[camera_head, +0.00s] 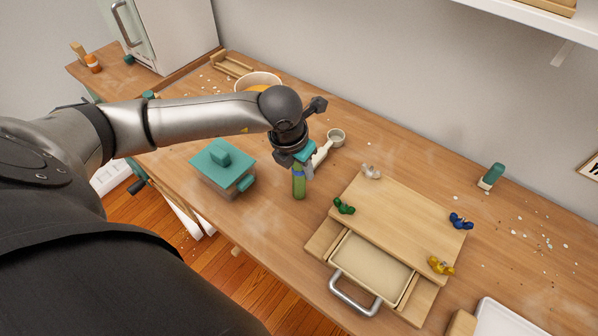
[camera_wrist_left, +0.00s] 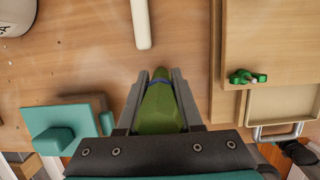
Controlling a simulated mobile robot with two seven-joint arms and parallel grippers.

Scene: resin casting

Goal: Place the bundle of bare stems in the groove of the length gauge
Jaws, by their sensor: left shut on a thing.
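The bundle of stems (camera_head: 298,185) is green with a blue band and hangs upright near the middle of the table. My left gripper (camera_head: 301,164) is shut on it from above. In the left wrist view the bundle (camera_wrist_left: 158,108) sits between the two fingers of the gripper (camera_wrist_left: 161,80). I cannot tell whether its lower end touches the table. A slim wooden piece (camera_head: 232,65) with a recess lies at the far back left, and may be the length gauge; its groove is too small to make out.
A teal-lidded box (camera_head: 222,160) stands left of the bundle. A pale scoop (camera_head: 335,137) lies behind it. A wooden board (camera_head: 400,215) with small coloured clips and an open drawer (camera_head: 370,265) is to the right. A bowl (camera_head: 258,80) stands at the back.

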